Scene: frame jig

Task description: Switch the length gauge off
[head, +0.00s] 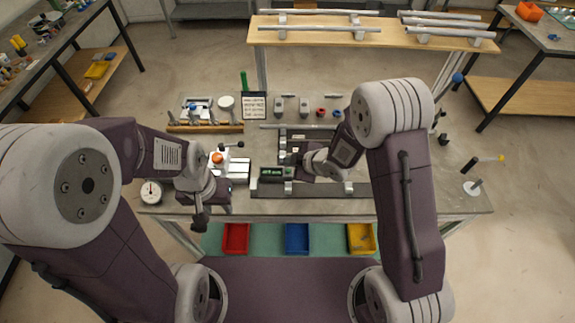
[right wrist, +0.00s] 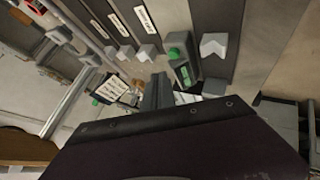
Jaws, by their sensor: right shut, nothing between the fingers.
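The length gauge (head: 272,174) is a dark box with a lit green display, on the front rail of the jig in the head view. In the right wrist view the gauge (right wrist: 184,74) shows its small display and a green part on one end. My right gripper (head: 291,159) is shut and empty, just behind the gauge in the head view. Its dark fingers (right wrist: 158,92) show beside the gauge in the right wrist view; whether they touch it I cannot tell. My left gripper (head: 200,222) hangs at the bench's front left; its fingers are too small to read.
A round dial (head: 151,191) stands at the bench's left. Red (head: 236,238), blue (head: 297,238) and yellow (head: 361,238) bins sit below the front edge. A rack of tubes (head: 375,37) stands behind.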

